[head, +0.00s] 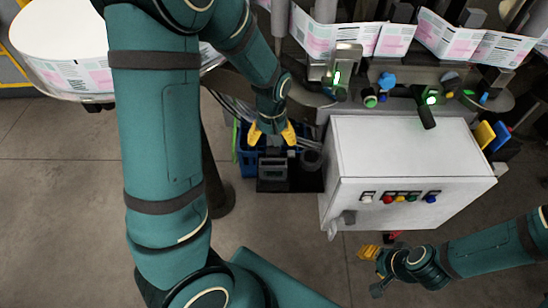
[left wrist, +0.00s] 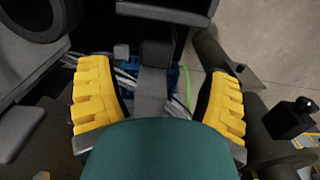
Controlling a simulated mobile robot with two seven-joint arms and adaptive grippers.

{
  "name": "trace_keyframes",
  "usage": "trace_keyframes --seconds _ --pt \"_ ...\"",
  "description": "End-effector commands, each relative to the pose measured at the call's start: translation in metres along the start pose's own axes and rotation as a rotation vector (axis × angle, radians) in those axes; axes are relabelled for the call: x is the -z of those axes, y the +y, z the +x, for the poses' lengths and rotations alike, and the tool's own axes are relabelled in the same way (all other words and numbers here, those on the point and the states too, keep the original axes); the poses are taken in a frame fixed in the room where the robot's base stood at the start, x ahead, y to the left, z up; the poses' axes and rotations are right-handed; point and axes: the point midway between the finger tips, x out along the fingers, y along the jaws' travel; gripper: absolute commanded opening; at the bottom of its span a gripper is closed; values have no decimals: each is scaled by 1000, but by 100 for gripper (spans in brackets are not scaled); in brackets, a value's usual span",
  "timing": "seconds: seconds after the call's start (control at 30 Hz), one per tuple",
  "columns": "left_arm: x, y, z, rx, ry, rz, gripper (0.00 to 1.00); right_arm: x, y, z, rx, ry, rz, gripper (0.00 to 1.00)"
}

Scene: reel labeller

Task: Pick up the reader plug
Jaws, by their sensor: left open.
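My left gripper (head: 272,134) hangs at the blue crate (head: 245,160), left of the white cabinet, with its yellow fingers apart. In the left wrist view the open left gripper (left wrist: 158,76) has a grey upright strip (left wrist: 151,90), pale cables and a green cable (left wrist: 187,88) showing between or beyond its fingers. I cannot tell which of these parts is the reader plug. A black reader-like device with a green light (head: 427,108) sits above the cabinet top. My right gripper (head: 369,252) is at the lower right, in front of the cabinet; its finger gap is unclear.
The white cabinet (head: 400,160) with coloured buttons stands right of my left gripper. A dark box-like unit (head: 273,172) is just below the gripper. A large white reel (head: 60,35) is at upper left. Label web (head: 395,40) runs along the back. Floor is open in front.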

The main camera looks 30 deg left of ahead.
Motion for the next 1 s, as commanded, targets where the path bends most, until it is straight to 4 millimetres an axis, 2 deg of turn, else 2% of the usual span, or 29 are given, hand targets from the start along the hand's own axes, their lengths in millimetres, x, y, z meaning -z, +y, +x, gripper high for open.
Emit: trace_keyframes --seconds 0.03,0.37,0.6,0.9,0.97,1.0 --pt "0 0 8 2 -2 0 78 0 1 3 0 1 0 47" --pt "0 1 28 1 -2 0 78 1 3 9 0 5 -1 47" --pt "0 4 63 1 -3 -1 78 2 8 21 0 11 -2 47" --pt "1 5 67 -1 1 0 78 3 8 21 -1 12 -2 47" --pt "1 4 67 -1 0 0 57 3 8 21 -1 12 -2 47" --pt "1 4 67 -1 0 0 43 3 8 21 -1 12 -2 47"
